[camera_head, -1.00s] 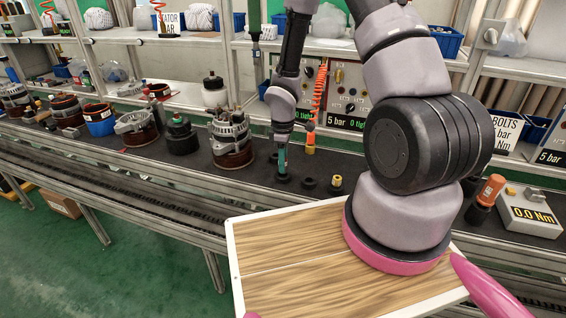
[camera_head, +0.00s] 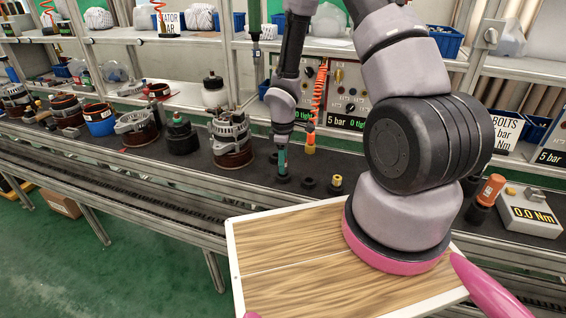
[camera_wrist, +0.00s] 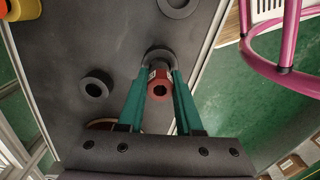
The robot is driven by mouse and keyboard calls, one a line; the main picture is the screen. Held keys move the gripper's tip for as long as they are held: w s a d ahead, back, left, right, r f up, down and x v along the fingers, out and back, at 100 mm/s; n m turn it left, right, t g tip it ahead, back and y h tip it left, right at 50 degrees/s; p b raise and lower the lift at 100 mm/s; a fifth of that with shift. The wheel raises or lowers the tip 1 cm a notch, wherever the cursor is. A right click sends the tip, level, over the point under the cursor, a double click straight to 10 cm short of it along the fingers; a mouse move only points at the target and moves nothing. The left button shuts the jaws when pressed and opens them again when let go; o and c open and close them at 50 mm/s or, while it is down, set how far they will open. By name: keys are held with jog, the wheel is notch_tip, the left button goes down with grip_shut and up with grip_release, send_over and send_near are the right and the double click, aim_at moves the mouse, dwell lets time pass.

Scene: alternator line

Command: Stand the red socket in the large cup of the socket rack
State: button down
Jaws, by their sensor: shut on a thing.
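My gripper (camera_wrist: 160,92) is shut on the red socket (camera_wrist: 160,86), which sits between the teal fingertips with its open end facing the camera. A dark round cup (camera_wrist: 157,54) lies right at the socket; part of its rim shows beyond the socket and fingers. I cannot tell whether the socket is inside this cup or just above it. In the head view my gripper (camera_head: 282,170) points down at a dark cup on the bench, and the socket is hidden there. Two other cups show in the wrist view, one to the left (camera_wrist: 96,87) and one at the top (camera_wrist: 178,5).
A yellow-topped socket (camera_head: 337,180) stands to the right of the cups. An alternator (camera_head: 230,140) stands left of my gripper. An orange-handled tool (camera_head: 490,190) and a torque display (camera_head: 530,212) are at the right. An orange coiled hose (camera_head: 320,90) hangs behind.

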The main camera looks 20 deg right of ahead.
jog(key=shift+f, duration=0.85)
jog(key=c, duration=0.5)
grip_release()
notch_tip(320, 180, up, 11)
jog(key=shift+f, duration=0.15)
